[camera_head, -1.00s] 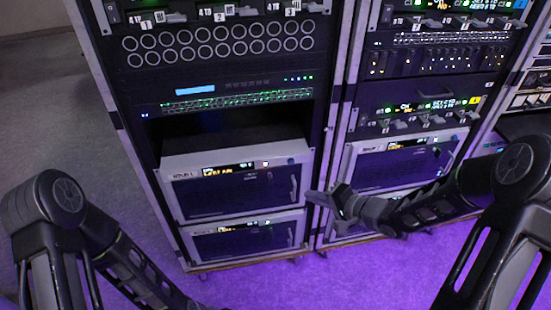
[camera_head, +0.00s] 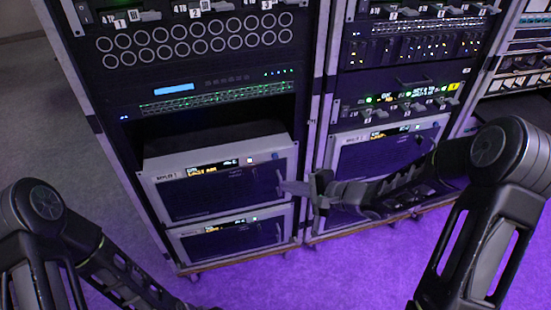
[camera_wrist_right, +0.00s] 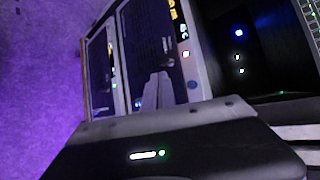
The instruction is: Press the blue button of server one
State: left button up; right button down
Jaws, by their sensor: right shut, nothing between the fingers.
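The upper white-framed unit (camera_head: 150,164) in the left rack has a dark front, a lit display and a label that seems to end in 1. A small blue button (camera_head: 277,157) is at its upper right, beside a lit white square. In the right wrist view the round blue button (camera_wrist_right: 192,85) also shows beside the lit square. My right gripper (camera_head: 284,187) is shut and empty, its tips in front of the unit's right edge, just below the button. Contact cannot be told. My left arm is low at the left; its gripper is not visible.
A similar unit (camera_head: 180,236) sits directly below. The right rack (camera_head: 388,152) holds another white-framed unit behind my right arm. An open dark bay lies above the upper unit. Purple-lit floor (camera_head: 330,275) is clear in front of the racks.

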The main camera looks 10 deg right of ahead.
aim_at(275, 157)
jog(key=w, duration=0.7)
jog(key=shift+w+a, duration=0.25)
jog(key=shift+w, duration=0.15)
dwell(1.7)
jog(key=shift+w+p, duration=0.4)
jog(key=shift+p, duration=0.3)
